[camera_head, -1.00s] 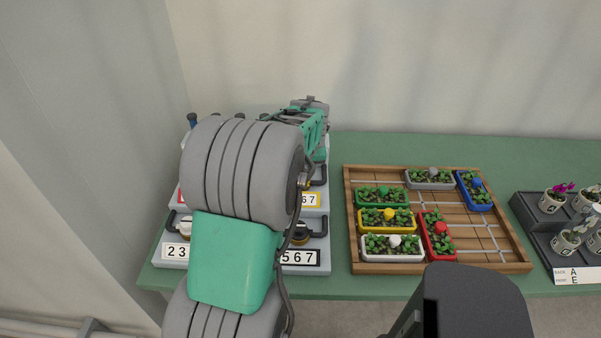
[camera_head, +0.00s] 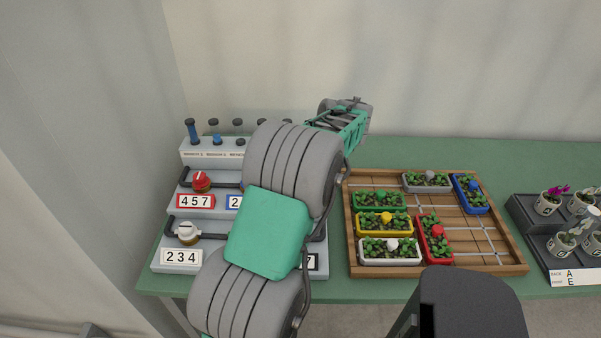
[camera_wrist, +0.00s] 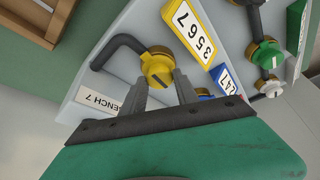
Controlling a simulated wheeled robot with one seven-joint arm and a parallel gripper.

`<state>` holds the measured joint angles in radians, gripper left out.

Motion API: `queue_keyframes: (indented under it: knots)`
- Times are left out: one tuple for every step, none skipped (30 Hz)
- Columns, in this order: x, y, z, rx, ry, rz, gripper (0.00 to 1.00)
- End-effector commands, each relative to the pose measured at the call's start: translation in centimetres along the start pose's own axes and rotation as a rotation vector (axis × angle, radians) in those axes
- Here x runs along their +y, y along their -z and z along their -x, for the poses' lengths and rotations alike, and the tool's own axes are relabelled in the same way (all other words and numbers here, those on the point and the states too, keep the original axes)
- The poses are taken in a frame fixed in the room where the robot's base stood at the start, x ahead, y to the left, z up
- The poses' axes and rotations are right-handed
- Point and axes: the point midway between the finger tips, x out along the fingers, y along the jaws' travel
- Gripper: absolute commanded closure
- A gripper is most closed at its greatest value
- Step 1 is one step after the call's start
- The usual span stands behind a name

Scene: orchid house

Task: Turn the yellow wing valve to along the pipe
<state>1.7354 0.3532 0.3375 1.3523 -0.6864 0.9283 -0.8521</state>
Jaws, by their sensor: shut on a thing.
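The yellow wing valve (camera_wrist: 157,66) is a round yellow body with a dark slot line across its face, on a black pipe (camera_wrist: 116,46) in the wrist view. My gripper (camera_wrist: 160,82) has its two grey fingers at the valve, one on each side of its lower part, and is shut on it. The exact contact is partly hidden by the fingers. A yellow-framed number plate (camera_wrist: 190,32) sits beside the valve. In the head view my arm covers the yellow valve and my fingertips.
A red valve (camera_head: 202,182) and a white valve (camera_head: 187,233) stand on the stepped panel's left side. Green (camera_wrist: 266,54) and blue (camera_wrist: 205,97) valves are close by in the wrist view. A wooden tray (camera_head: 437,270) of planters lies right of the panel.

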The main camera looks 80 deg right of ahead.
Motion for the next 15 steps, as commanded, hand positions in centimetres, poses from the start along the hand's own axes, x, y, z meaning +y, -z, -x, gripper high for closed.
queue_keyframes:
  knots:
    - [0.10,-0.01,0.12,0.000,0.008,0.021,1.00]
    - [0.12,-0.02,0.10,0.000,0.014,0.034,1.00]
    - [0.13,-0.02,0.09,-0.001,0.021,0.051,1.00]
    - [0.13,-0.01,0.10,-0.001,0.026,0.063,1.00]
    - [0.13,0.00,0.10,-0.001,0.030,0.073,1.00]
    - [0.15,0.00,0.09,-0.001,0.035,0.084,1.00]
    - [0.17,0.00,0.08,-0.001,0.037,0.092,1.00]
    - [0.18,0.00,0.07,0.000,0.040,0.099,1.00]
    - [0.19,0.01,0.06,0.000,0.043,0.107,1.00]
    - [0.18,0.01,0.06,0.000,0.045,0.112,1.00]
    - [0.18,0.02,0.06,0.000,0.047,0.117,1.00]
    - [0.17,0.02,0.06,0.000,0.049,0.121,1.00]
    - [0.17,0.02,0.06,0.000,0.050,0.123,1.00]
    - [0.17,0.02,0.06,0.000,0.050,0.125,1.00]
    - [0.17,0.01,0.06,0.000,0.051,0.126,1.00]
